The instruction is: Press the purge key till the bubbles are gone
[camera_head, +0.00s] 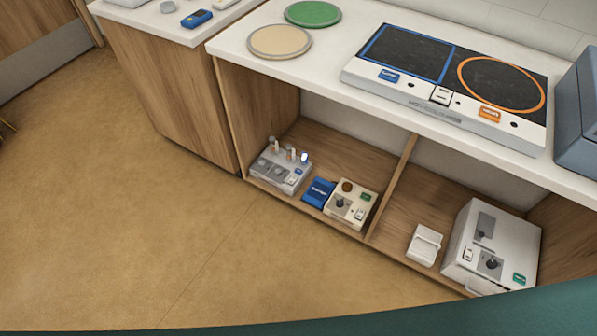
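No key can be read as the purge key, and no bubbles can be made out; labels are too small. On the lower shelf, a grey-white device (272,172) has several small upright parts and a blue key (298,172). A cream device (341,211) has a dark knob and a green key (366,197). A large white unit (505,248) at the right has a dark knob and a green key (519,279). On the counter, a flat panel (410,98) carries a blue key (389,76), a white switch (441,95) and an orange key (489,114). Neither gripper is in view.
A green disc (313,13) and a beige disc (280,41) lie on the white counter (240,44). A grey-blue box (580,115) stands at its right end. A blue block (318,192) and a white item (424,245) sit on the shelf. The floor (130,220) is clear.

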